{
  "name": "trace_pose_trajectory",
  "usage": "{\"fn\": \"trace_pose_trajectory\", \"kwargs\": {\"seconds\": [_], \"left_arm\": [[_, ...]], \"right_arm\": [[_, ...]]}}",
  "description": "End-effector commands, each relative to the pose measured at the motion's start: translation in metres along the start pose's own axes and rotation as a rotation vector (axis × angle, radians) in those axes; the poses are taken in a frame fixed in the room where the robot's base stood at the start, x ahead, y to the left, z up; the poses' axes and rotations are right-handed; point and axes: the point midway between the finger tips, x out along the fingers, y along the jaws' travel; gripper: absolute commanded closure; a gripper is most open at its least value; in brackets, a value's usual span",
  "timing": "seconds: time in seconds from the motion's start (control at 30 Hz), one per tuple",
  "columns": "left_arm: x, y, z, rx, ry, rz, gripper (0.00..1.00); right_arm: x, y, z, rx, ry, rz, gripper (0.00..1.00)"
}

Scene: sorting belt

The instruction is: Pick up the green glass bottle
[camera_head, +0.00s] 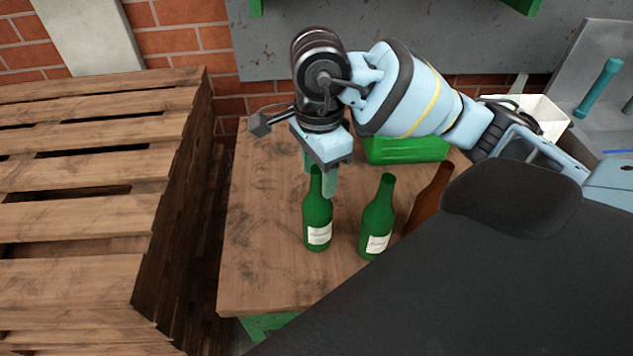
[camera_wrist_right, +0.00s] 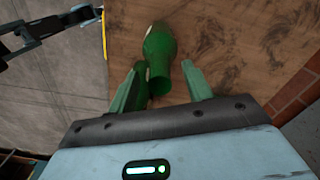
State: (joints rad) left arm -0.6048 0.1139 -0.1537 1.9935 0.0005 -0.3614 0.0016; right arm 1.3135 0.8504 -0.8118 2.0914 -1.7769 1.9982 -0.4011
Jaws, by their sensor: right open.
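Two green glass bottles stand upright near the front of the wooden table: one on the left (camera_head: 317,217) and one on the right (camera_head: 377,222), each with a white label. My right gripper (camera_head: 318,178) is above the left bottle, fingers pointing down at its neck, partly hiding it. In the right wrist view the open gripper (camera_wrist_right: 163,84) has a green bottle (camera_wrist_right: 160,50) between its fingers, with gaps beside it. I cannot tell how deep the neck sits between the fingers.
A brown bottle (camera_head: 430,195) stands right of the green ones, partly hidden by a large dark surface. A green crate (camera_head: 405,151) is behind them and a white bin (camera_head: 540,112) is at the back right. Wooden pallets (camera_head: 90,190) are stacked left. The table's left part is clear.

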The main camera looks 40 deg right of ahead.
Motion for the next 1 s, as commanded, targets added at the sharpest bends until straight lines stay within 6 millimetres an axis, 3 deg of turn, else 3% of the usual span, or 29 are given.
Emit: {"fn": "trace_pose_trajectory", "kwargs": {"seconds": [0.27,0.67,1.0], "left_arm": [[0.0003,0.0004,-0.0005,-0.002,0.001,0.000,0.53],[0.0005,0.0006,-0.0007,-0.003,0.001,0.000,0.53],[0.0005,0.0005,-0.0007,-0.003,0.001,0.000,0.53]], "right_arm": [[0.0026,-0.0001,0.0001,0.000,-0.001,-0.002,0.50],[0.0025,-0.0001,0.0002,0.000,-0.001,-0.002,1.00],[0.0021,-0.0003,0.0002,0.000,-0.001,-0.002,1.00]]}}
